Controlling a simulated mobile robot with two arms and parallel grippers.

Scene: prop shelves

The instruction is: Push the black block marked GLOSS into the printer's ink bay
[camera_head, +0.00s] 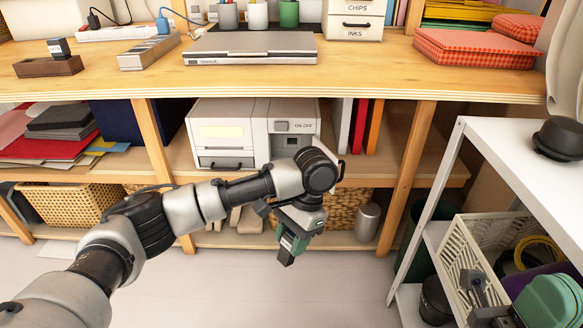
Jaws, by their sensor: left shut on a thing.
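The off-white printer (224,134) stands on the shelf under the desk, with a small panel marked ON OFF at its right. Below that panel is a recess (291,141), partly hidden by my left arm. My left gripper (288,250) points down in front of the shelves, below and apart from the printer. It is shut on a small black block (287,259); no marking on it can be read. My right gripper (481,299) is at the lower right by the crate, its fingers apart and seemingly empty.
A dark block (58,47) stands in a wooden holder (48,67) on the desk (360,65). Wooden posts flank the printer bay; folders (360,125) stand to its right. A white rack (530,170) with a crate (465,245) is at right. Floor in front is clear.

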